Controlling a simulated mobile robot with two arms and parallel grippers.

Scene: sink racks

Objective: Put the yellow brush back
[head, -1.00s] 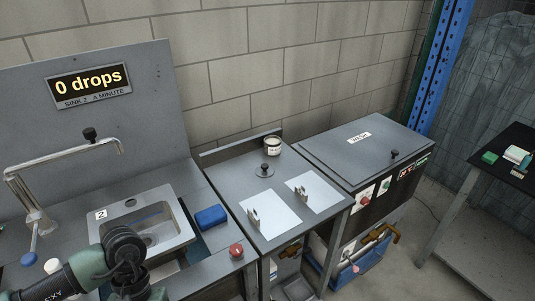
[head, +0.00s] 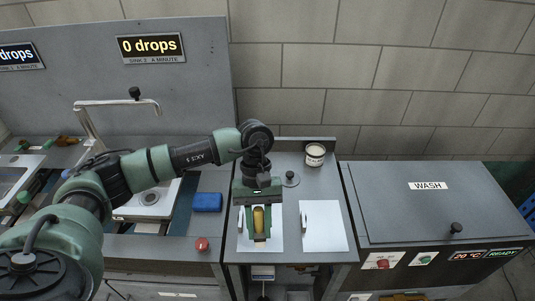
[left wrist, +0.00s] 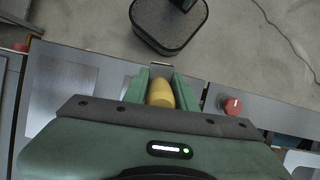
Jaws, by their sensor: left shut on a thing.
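The yellow brush (head: 259,219) is between the fingers of my left gripper (head: 259,232), which is shut on it. It is over the left white sheet (head: 245,243) on the grey counter; I cannot tell whether it touches the sheet. In the left wrist view the yellow brush (left wrist: 160,94) shows as a rounded yellow end between the green fingers of my left gripper (left wrist: 161,85). My right gripper is not in view.
A second white sheet (head: 324,230) with a small upright holder (head: 306,218) lies to the right. A jar (head: 315,154) and a black knob (head: 291,179) stand behind. A blue sponge (head: 207,202) and a red button (head: 202,244) are left. The wash unit (head: 420,205) is at right.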

